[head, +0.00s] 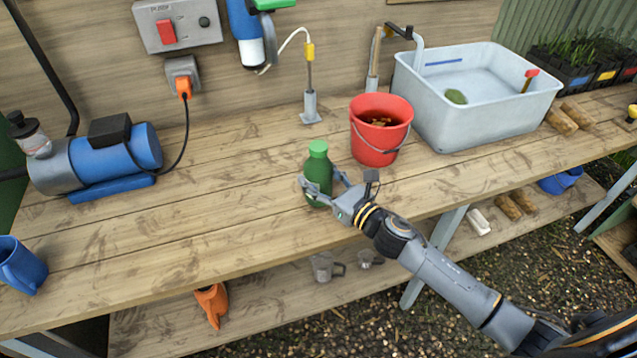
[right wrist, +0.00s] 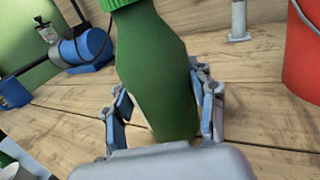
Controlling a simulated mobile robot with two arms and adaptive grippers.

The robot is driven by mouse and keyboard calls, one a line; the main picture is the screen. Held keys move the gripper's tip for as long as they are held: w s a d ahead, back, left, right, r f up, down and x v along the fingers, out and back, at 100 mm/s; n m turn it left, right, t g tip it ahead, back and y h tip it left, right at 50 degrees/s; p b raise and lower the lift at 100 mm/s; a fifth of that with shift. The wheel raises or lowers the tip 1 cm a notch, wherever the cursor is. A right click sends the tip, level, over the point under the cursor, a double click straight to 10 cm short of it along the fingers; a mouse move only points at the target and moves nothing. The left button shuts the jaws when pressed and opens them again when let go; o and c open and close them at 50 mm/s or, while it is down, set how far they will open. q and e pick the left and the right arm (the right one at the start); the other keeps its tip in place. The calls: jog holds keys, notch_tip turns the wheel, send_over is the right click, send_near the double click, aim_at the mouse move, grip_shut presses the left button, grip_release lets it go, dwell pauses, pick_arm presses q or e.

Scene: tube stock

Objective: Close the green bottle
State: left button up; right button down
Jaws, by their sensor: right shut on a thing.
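The green bottle (head: 319,177) stands upright on the wooden bench, left of the red bucket. A lighter green cap (head: 318,148) sits at its top; I cannot tell whether it is screwed tight. My right gripper (head: 324,192) is shut around the bottle's lower body, with a finger on each side. In the right wrist view the bottle (right wrist: 158,75) fills the middle between the fingers (right wrist: 163,108), and only the lower edge of its cap (right wrist: 115,4) shows. My left gripper is in neither view.
The red bucket (head: 381,143) stands just right of the bottle, and a large white basin (head: 480,125) is behind it. A blue pump (head: 115,158) and a blue jug (head: 20,266) are at the left. The bench (head: 220,215) left of the bottle is clear.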

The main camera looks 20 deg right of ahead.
jog(key=shift+f, duration=0.9)
jog(key=shift+f, duration=0.15)
jog(key=shift+c, duration=2.2)
grip_release()
jog(key=shift+s, duration=0.1)
